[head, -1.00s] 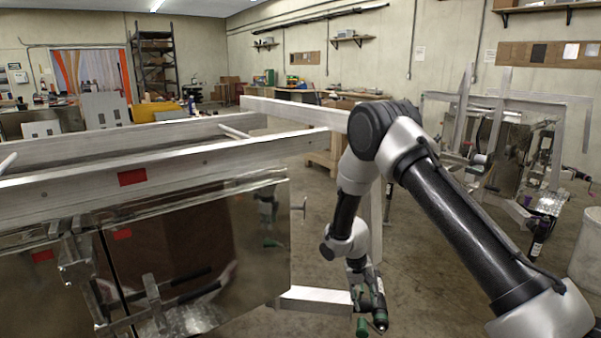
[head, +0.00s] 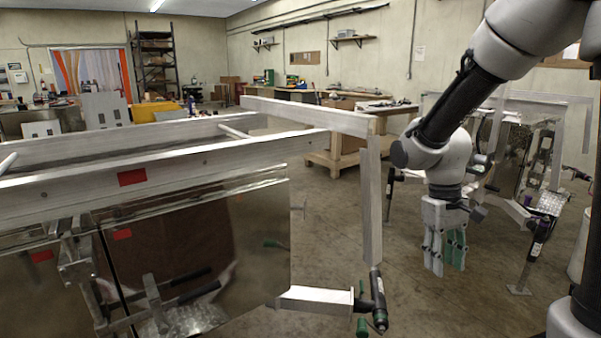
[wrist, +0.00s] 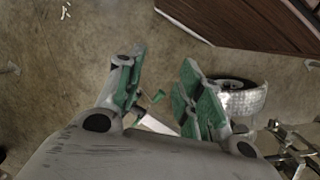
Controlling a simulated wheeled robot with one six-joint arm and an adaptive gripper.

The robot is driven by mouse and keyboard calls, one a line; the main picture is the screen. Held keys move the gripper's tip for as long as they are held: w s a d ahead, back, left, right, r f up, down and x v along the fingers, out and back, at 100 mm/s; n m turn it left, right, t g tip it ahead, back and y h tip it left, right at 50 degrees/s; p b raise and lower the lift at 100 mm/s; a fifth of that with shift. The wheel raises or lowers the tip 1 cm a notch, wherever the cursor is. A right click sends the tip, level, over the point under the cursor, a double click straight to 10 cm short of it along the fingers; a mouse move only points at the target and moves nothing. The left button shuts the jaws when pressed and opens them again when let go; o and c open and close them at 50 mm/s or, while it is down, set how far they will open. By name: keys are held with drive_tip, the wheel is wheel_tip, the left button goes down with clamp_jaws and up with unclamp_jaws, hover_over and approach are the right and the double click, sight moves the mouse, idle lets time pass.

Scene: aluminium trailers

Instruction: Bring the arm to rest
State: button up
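My gripper (head: 444,250) hangs fingers-down in the head view, right of the near trailer frame and clear of it. Its grey fingers with green pads are apart, with a gap between them. In the wrist view my gripper (wrist: 160,92) is open, and nothing is held between the fingers. My arm comes down from the upper right, bent at the elbow.
The trailer frame (head: 220,152) with polished panels fills the left. A black and green tool (head: 378,300) is at the end of its lower bar (head: 315,298). Another trailer (head: 520,150) stands behind my arm at right. Concrete floor lies open between.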

drive_tip(key=s+d+r+m+t+y, duration=0.1)
drive_tip(key=s+d+r+t, duration=0.4)
drive_tip(key=s+r, duration=0.7)
wheel_tip(320, 180, up, 2)
drive_tip(key=shift+d+r+m+t, duration=0.1)
drive_tip(key=shift+d+m+t, duration=0.2)
drive_tip(key=shift+m+t, duration=0.45)
